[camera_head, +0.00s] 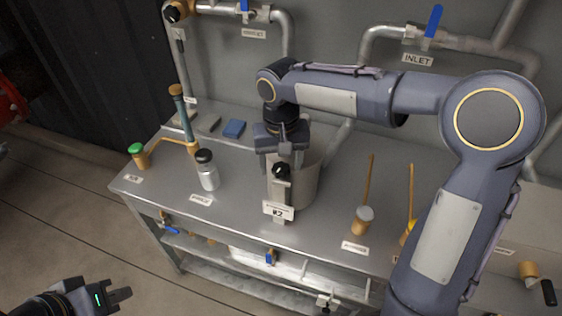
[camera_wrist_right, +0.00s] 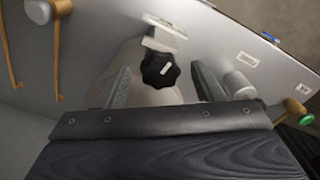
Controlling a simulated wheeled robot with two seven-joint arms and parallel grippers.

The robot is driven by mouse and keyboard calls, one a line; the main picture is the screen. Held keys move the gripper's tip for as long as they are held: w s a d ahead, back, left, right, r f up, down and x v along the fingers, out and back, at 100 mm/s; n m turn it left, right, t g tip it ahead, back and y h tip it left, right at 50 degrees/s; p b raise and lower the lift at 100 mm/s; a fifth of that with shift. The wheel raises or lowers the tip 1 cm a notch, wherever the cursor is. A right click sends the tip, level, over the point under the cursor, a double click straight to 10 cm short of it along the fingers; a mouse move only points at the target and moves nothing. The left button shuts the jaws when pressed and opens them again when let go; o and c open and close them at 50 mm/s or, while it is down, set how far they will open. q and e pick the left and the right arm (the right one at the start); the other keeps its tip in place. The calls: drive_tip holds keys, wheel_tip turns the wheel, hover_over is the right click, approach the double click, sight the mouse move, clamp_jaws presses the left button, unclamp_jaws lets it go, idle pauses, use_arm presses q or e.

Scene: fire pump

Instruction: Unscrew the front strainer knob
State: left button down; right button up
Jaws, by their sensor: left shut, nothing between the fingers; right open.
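The black strainer knob (camera_head: 281,171) sits on a fitting above the "#2" plate (camera_head: 278,210), in front of a grey cylindrical pot (camera_head: 306,180). In the right wrist view the lobed black knob (camera_wrist_right: 158,72) lies between the lines of my two fingers, with a gap on each side. My right gripper (camera_head: 282,158) is open above and behind the knob, and the wrist view shows its spread fingers (camera_wrist_right: 160,84). I cannot tell whether the fingertips reach down to the knob. My left gripper (camera_head: 120,295) is shut and empty at the lower left, off the bench.
A white bottle with a black cap (camera_head: 207,172), a green-topped brass fitting (camera_head: 138,155) and a blue block (camera_head: 234,128) stand to the left on the metal bench (camera_head: 165,205). Wall pipes with a blue-handled valve (camera_head: 432,22) are behind.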

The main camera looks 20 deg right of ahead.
drive_tip(key=shift+f, duration=0.2)
drive_tip(key=shift+c, duration=0.4)
drive_tip(key=c, duration=0.9)
drive_tip(key=shift+n, duration=0.4)
